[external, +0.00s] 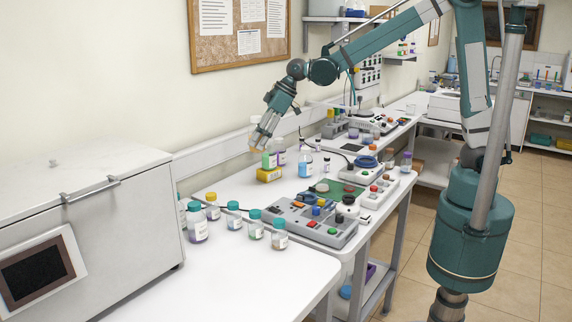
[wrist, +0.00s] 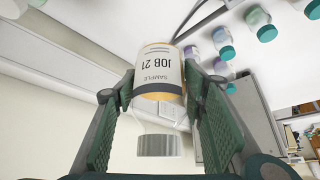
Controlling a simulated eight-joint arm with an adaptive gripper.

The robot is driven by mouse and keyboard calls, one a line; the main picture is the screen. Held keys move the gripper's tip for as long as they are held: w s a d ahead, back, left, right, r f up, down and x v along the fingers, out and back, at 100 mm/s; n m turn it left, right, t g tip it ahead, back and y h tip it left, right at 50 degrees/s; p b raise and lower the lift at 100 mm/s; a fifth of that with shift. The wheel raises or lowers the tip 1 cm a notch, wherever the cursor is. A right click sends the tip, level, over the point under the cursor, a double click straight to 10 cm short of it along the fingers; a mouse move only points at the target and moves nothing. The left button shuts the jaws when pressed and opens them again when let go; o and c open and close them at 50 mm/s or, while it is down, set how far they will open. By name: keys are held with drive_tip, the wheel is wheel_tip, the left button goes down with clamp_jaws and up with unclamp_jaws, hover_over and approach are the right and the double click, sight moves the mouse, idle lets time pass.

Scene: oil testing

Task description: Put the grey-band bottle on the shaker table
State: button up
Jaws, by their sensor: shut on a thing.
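My gripper (external: 263,138) is shut on a clear bottle (wrist: 160,85), with one green finger on each side of it in the wrist view. The bottle has a grey ribbed cap (wrist: 159,145), amber contents and a white label reading "JOB 21 SAMPLE", upside down in that view. In the external view the held bottle is small and partly hidden by the fingers, above the bench near the back wall. I cannot tell for sure which device is the shaker table.
A grey panel with coloured buttons (external: 310,222) lies on the bench. Several teal-capped bottles, including one with purple contents (external: 197,224), stand on the left. A large white machine (external: 95,215) fills the left front. A blue flask (external: 305,166) stands behind the panel.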

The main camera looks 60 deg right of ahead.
drive_tip(key=s+a+n+g+y+p, duration=0.1)
drive_tip(key=s+a+n, duration=0.1)
drive_tip(key=s+a, duration=0.7)
drive_tip(key=s+a+n+g, duration=0.1)
drive_tip(key=s+a+n, duration=0.25)
drive_tip(key=a, duration=0.95)
drive_tip(key=s+a+n+g+y+p, duration=0.1)
drive_tip(key=s+a+n, duration=0.1)
drive_tip(key=s+a, duration=0.7)
wheel_tip(320, 180, down, 11)
drive_tip(key=w+a, duration=0.1)
drive_tip(key=shift+w, duration=0.35)
drive_tip(key=shift+f, duration=0.15)
drive_tip(key=shift+f+b, duration=0.35)
drive_tip(key=shift+f, duration=2.7)
drive_tip(key=shift+f, duration=1.85)
drive_tip(key=shift+f, duration=0.2)
